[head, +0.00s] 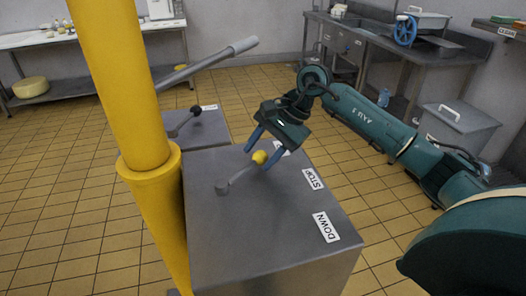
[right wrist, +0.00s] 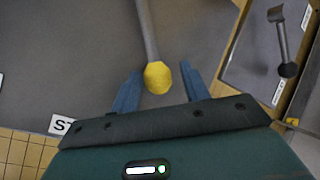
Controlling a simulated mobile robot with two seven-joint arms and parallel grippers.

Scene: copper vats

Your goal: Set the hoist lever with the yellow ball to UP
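The hoist lever (head: 241,173) is a grey bar with a yellow ball (head: 260,157) at its end, on top of a grey metal box (head: 250,235). It points from its pivot toward a partly hidden label (head: 281,149), beyond the STOP label (head: 313,179) and away from the DOWN label (head: 328,227). My right gripper (head: 258,159) is open, with one blue finger on each side of the ball. In the right wrist view the yellow ball (right wrist: 158,77) sits between the fingertips, with a gap on both sides. My left gripper is out of view.
A second lever with a black ball (head: 195,111) stands on a box behind. A thick yellow post (head: 125,80) rises at the left, with a grey handle (head: 210,62) beside it. A steel sink bench (head: 420,50) and a lidded bin (head: 458,125) are at the right.

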